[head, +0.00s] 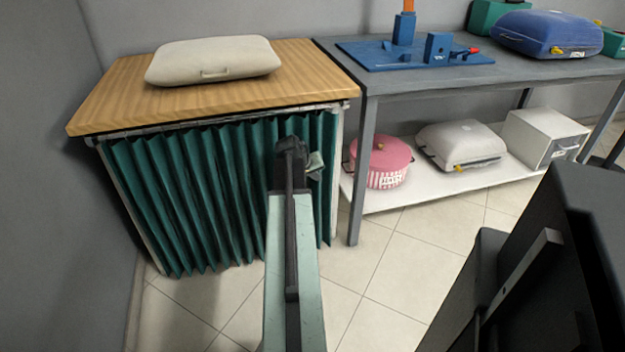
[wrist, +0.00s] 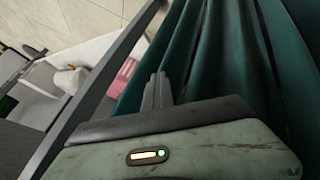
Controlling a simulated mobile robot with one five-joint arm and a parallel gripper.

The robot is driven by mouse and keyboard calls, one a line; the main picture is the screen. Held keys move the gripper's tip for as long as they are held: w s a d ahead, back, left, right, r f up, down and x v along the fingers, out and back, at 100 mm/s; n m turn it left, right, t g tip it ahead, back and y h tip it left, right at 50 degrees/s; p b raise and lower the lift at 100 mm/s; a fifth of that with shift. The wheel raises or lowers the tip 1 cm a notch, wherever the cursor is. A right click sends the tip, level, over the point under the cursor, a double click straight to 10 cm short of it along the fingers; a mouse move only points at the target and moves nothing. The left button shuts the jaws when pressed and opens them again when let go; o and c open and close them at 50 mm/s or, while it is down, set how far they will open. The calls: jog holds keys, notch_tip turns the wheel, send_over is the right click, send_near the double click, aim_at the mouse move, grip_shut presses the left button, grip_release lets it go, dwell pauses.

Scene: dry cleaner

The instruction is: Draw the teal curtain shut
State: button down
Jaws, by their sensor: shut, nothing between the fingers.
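The teal curtain (head: 190,195) hangs in folds from a rail (head: 220,115) under the wooden-topped table (head: 110,105). It spans the front from the left post to close by the right post (head: 337,165). My gripper (head: 316,163) is at the curtain's right part, near the right post, and my arm hides some folds behind it. In the wrist view the shut, empty fingers (wrist: 158,92) are in front of or against the teal folds (wrist: 225,55); I cannot tell whether they touch.
A pale case (head: 212,60) lies on the wooden top. A grey table (head: 365,130) stands to the right, with a blue case (head: 548,33) on top and a pink pot (head: 381,165), white case (head: 458,142) and white box (head: 543,138) on its lower shelf. Tiled floor in front is clear.

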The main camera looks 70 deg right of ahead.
jog(key=w+a+r+p, duration=0.4)
jog(key=a+r+p, duration=0.4)
jog(key=shift+w+a, duration=0.2)
